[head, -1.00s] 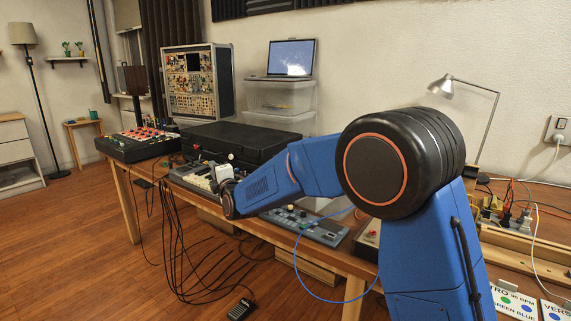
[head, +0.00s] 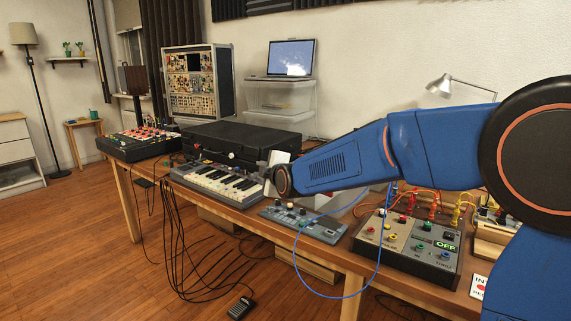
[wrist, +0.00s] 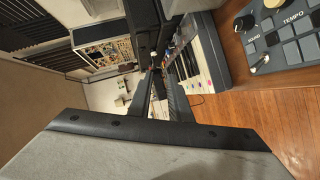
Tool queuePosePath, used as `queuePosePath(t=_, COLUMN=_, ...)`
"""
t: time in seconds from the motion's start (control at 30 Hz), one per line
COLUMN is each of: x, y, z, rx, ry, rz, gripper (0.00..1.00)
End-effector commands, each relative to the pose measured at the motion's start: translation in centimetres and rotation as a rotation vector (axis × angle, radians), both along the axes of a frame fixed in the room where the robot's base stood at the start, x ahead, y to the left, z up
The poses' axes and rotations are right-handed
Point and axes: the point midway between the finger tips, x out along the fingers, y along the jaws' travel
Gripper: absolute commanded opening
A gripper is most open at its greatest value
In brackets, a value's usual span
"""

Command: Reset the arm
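My blue arm reaches in from the right in the head view, with its dark wrist over the table near the keyboard's right end. My gripper (wrist: 161,98) shows in the wrist view as two dark fingers with a narrow gap between them. It looks open, and I see nothing held. In the head view the wrist mostly hides the gripper. The small keyboard (head: 217,182) lies left of it, and its keys also show in the wrist view (wrist: 187,65).
A black case (head: 240,138) lies behind the keyboard. A blue-grey pad unit (head: 305,225) and a box with coloured knobs and an OFF display (head: 408,244) sit to the right. A red-knobbed mixer (head: 140,148) is at the far left. Loose cables hang off the front edge.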

Motion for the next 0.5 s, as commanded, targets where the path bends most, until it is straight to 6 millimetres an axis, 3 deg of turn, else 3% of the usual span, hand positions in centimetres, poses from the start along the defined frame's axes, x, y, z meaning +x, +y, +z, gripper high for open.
queuePosePath(t=0.1, x=-2.5, y=-4.9, z=0.2, rx=0.062, ry=0.111, rz=-0.059, gripper=0.18)
queuePosePath(t=0.27, x=-6.6, y=-10.7, z=-0.3, rx=0.149, ry=0.265, rz=-0.149, gripper=0.18)
queuePosePath(t=0.5, x=-13.9, y=-18.7, z=-1.9, rx=0.283, ry=0.480, rz=-0.319, gripper=0.18)
